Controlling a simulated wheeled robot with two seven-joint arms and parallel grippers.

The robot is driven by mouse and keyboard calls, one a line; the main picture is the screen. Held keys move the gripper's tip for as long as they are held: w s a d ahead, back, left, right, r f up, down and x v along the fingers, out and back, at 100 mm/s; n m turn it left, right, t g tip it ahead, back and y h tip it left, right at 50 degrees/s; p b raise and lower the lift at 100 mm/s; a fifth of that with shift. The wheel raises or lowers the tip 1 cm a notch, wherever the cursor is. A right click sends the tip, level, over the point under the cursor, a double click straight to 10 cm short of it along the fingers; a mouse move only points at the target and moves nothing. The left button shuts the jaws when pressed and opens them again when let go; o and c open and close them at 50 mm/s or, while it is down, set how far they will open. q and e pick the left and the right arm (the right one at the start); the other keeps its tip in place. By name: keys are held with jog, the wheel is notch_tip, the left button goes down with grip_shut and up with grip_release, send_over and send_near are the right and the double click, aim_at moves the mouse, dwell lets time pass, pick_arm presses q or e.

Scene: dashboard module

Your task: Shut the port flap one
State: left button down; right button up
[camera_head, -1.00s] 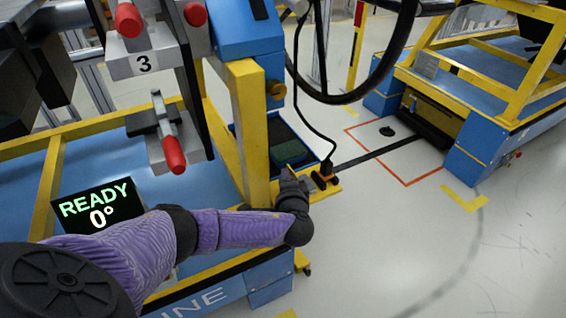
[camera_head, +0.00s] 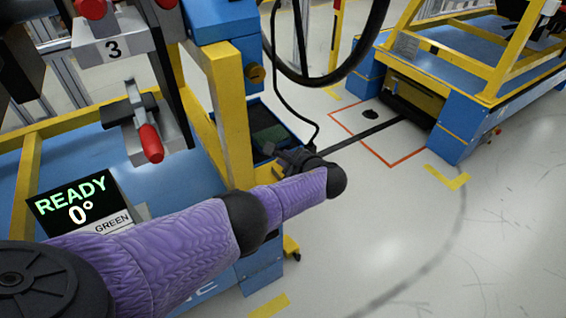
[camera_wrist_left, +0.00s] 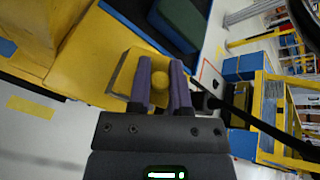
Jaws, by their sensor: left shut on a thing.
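My left gripper (camera_head: 292,160) reaches to the yellow frame beside the blue cart, mostly behind my purple arm in the head view. In the left wrist view its two purple fingers (camera_wrist_left: 161,85) are shut on a round yellow knob (camera_wrist_left: 160,92). The knob stands in front of a small tilted yellow plate (camera_wrist_left: 127,72), which looks like the port flap. No number shows on it, and the fingers cover part of it. I cannot tell from these views how far the flap is open. My right gripper is not in view.
A yellow post (camera_head: 232,115) rises just left of the gripper. A black cable (camera_head: 283,95) hangs close by it. The floor at right is clear up to another blue and yellow cart (camera_head: 440,85).

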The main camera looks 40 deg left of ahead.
pick_arm(q)
jog(key=f+m+g+b, duration=0.1)
jog(key=b, duration=0.1)
jog(key=w+f+m+g+y+b, duration=0.1)
jog(key=b, duration=0.1)
jog(key=shift+w+d+m, duration=0.1)
jog(key=shift+d+m, duration=0.2)
jog(key=shift+w+f+m+g+y+b, duration=0.1)
jog(key=shift+w+m+g+y+b, duration=0.2)
jog(key=shift+b, duration=0.5)
jog(key=shift+s+f+m+g+y+b, duration=0.1)
jog(key=shift+m+g+b, duration=0.2)
jog(key=shift+m+b, duration=0.35)
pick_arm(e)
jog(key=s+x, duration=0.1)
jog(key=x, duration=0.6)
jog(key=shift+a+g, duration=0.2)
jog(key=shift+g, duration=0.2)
pick_arm(q)
jog(key=shift+r, duration=0.1)
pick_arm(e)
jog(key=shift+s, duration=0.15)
pick_arm(q)
jog(key=c, duration=0.6)
grip_release()
jog(key=shift+w, duration=0.1)
jog(key=shift+o, duration=0.2)
